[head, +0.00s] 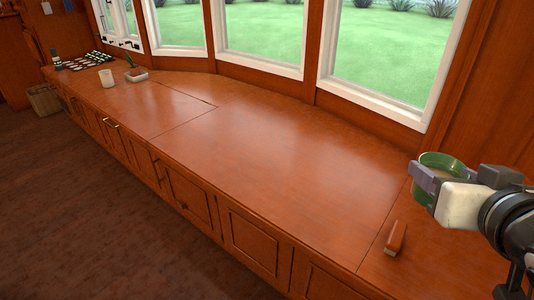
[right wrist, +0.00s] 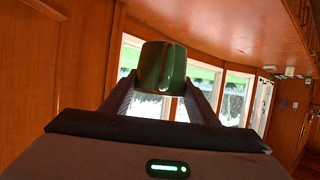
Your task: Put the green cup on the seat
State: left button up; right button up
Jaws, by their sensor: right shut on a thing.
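The green cup (head: 443,161) is held above the right end of the wooden window seat (head: 260,150) in the head view. My right gripper (head: 427,174) is shut on it. In the right wrist view the green cup (right wrist: 162,67) sits between the two fingers of my right gripper (right wrist: 160,95). The gripper hides part of the cup in the head view. My left gripper is in neither view.
A small brown block (head: 396,238) lies on the seat near its front right. The seat's middle is clear.

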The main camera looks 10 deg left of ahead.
aim_at(243, 149)
jog(key=u, duration=0.55)
jog(key=i, duration=0.6)
jog(key=u, duration=0.6)
jog(key=i, duration=1)
jog(key=z, duration=0.1)
